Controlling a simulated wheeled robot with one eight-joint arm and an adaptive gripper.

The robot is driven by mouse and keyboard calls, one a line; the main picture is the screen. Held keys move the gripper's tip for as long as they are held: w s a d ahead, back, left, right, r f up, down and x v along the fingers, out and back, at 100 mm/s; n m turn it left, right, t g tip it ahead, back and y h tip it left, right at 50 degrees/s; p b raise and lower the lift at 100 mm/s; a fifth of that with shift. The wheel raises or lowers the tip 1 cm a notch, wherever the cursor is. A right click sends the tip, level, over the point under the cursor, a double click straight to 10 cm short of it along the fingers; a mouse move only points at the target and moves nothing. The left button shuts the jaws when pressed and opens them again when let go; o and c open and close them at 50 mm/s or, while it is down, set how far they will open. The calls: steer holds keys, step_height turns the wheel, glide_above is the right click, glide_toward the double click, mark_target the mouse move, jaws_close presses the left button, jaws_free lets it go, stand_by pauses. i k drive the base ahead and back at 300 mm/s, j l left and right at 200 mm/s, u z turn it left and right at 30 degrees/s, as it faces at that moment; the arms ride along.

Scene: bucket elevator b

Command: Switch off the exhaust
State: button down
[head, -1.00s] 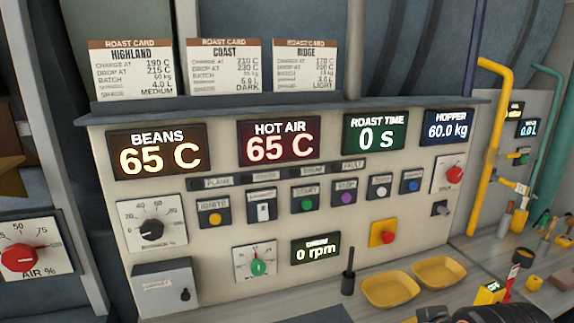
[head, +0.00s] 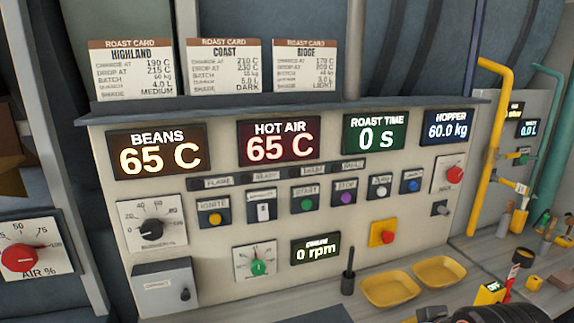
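The cream control panel (head: 215,240) fills the middle of the head view. I cannot make out a clearly readable exhaust label. A grey box (head: 165,290) with a small dark knob is at the panel's lower left. A dark part, apparently of my gripper (head: 480,314), shows at the bottom right edge, apart from the panel controls. Its fingers are not clear.
Displays read beans 65 C, hot air 65 C and 0 rpm. A red emergency button (head: 387,237) on yellow is at lower right. Two yellow trays (head: 391,290) and a dark upright handle (head: 348,275) stand on the counter. Yellow pipes (head: 481,150) rise at right.

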mark_target(263, 210)
steer(key=j+u, duration=0.25)
steer(key=j, duration=0.4)
steer(key=j+u, duration=0.3)
steer(key=j, duration=0.3)
steer(key=k+j+z, duration=0.2)
steer(key=j, duration=0.15)
steer(key=j+z, duration=0.25)
steer(key=j, duration=0.15)
steer(key=i+l+u, duration=0.2)
steer(key=l, duration=0.15)
steer(key=l+u, duration=0.25)
steer(key=l, duration=0.1)
